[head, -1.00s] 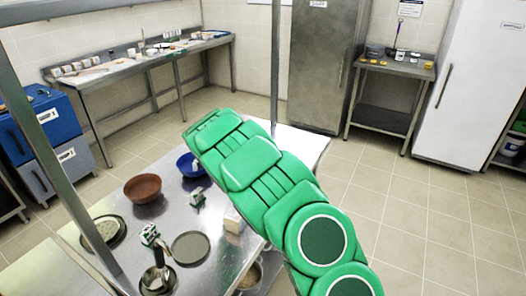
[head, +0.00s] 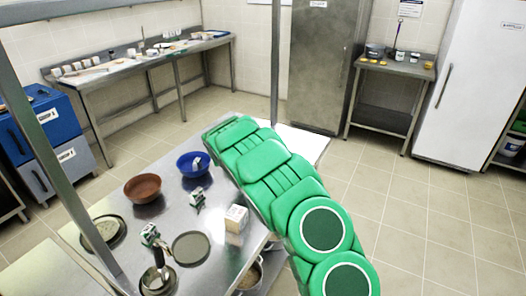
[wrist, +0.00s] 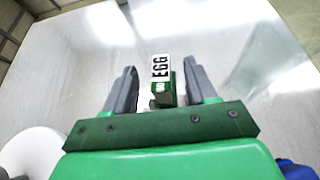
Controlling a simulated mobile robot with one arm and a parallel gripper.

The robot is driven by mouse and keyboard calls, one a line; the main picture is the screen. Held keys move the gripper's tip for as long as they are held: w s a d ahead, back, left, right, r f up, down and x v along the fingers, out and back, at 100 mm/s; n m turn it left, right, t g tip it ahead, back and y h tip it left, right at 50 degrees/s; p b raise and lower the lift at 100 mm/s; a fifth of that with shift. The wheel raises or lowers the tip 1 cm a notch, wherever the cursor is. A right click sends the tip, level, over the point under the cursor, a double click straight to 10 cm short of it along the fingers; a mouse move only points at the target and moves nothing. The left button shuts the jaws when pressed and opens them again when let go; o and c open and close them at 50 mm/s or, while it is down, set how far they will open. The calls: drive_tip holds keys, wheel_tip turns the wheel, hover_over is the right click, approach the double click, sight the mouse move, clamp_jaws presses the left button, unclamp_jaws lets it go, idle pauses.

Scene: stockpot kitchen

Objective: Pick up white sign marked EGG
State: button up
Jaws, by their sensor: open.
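The white sign marked EGG (wrist: 160,70) stands in the wrist view on a bright, shiny metal surface, with black letters turned sideways and green showing at its lower right and foot. My gripper (wrist: 159,82) is open, one grey finger on each side of the sign. Gaps show between the sign and both fingers, and I cannot tell how deep it sits between them. In the head view my green arm reaches over the far end of the steel table (head: 170,215) and hides both the gripper and the sign.
A metal post (head: 62,170) rises at the left.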

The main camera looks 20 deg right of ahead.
drive_tip(key=shift+x, duration=1.2)
clamp_jaws()
